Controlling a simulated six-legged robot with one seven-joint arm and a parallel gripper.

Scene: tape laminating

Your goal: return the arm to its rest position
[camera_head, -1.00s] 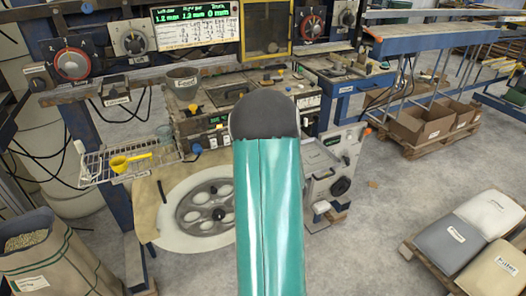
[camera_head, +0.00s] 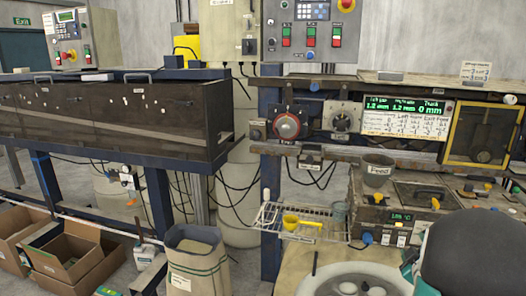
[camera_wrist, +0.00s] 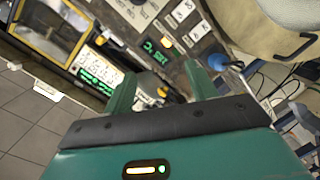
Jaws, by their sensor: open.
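My gripper (camera_wrist: 160,92) shows in the wrist view as two green fingers standing apart, with nothing between them. Beyond the fingers is the machine's control panel (camera_wrist: 150,52) with buttons, a knob and a small green display; I cannot tell the gap to it. In the head view only a dark rounded joint and a bit of green of my arm show at the lower right corner, and the gripper is outside that picture.
In the head view a wire rack (camera_head: 300,222) holds a yellow scoop (camera_head: 301,221). A cup marked Feed (camera_head: 377,171) stands on the machine. A sack (camera_head: 197,262) and cardboard boxes (camera_head: 75,262) stand at the lower left. A long dark trough (camera_head: 110,113) runs along the left.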

